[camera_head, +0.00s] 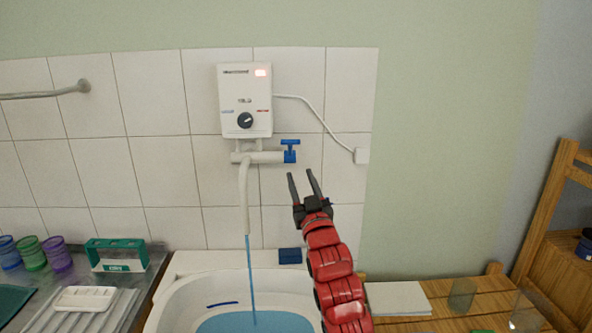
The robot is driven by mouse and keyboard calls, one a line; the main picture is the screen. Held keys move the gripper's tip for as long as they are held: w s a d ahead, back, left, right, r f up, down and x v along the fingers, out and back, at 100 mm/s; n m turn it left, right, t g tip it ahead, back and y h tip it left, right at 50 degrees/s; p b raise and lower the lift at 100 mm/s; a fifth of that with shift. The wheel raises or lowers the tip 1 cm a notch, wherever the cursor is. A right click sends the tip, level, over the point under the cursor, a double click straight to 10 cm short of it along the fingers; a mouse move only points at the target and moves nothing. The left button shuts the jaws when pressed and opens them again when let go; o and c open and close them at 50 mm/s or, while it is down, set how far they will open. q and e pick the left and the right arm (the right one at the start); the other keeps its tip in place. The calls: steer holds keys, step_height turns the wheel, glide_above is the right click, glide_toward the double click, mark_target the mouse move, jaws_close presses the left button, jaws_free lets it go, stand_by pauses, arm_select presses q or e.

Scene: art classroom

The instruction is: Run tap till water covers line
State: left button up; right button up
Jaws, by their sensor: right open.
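The blue tap handle (290,150) sits at the right end of a white tap pipe under the wall water heater (245,100). A thin blue stream (251,275) runs from the white spout (244,205) into the white basin (185,283). Blue water (235,323) lies in the basin. A dark blue line (222,304) shows on the basin's inner wall, above the visible water surface. My right gripper (302,174) is open and empty, pointing up, a little below and right of the handle and apart from it in the picture. My left gripper is out of view.
A blue block (290,256) sits on the basin's back rim. Coloured cups (32,253), a green rack (117,255) and a white dish (86,299) stand at the left. A wooden table (460,297) with paper and glasses is at the right, beside wooden shelving (555,240).

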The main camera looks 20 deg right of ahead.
steer(key=shift+b+v, duration=0.35)
steer(key=shift+v, duration=2.25)
